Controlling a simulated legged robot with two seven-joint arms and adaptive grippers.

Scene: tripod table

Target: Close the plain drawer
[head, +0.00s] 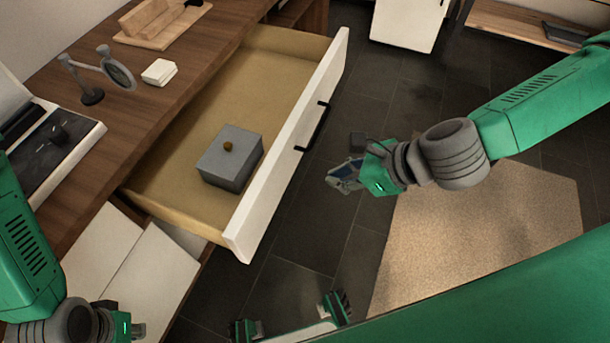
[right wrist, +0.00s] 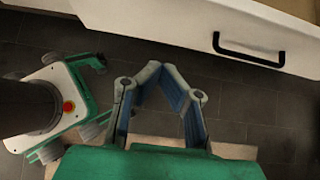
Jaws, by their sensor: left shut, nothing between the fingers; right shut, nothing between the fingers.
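The plain drawer is pulled out from the wooden desk, with a white front (head: 292,150) and a black bar handle (head: 314,127). The front and handle also show at the upper right of the right wrist view (right wrist: 270,25). Inside the drawer, a grey lidded box (head: 232,157) with a brown knob sits on the pale bottom. My right gripper (head: 338,182) is shut and empty, out in front of the drawer front and apart from it. It also shows in the right wrist view (right wrist: 160,75). My left gripper (head: 138,330) is shut and empty at the bottom left.
The desk top (head: 150,110) holds a magnifier stand (head: 92,96), a white block (head: 159,72), a wooden holder (head: 160,25) and a dark-panelled device (head: 50,140). White panels (head: 140,265) lie below the desk at left. Dark tiled floor and a beige rug (head: 480,220) lie in front.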

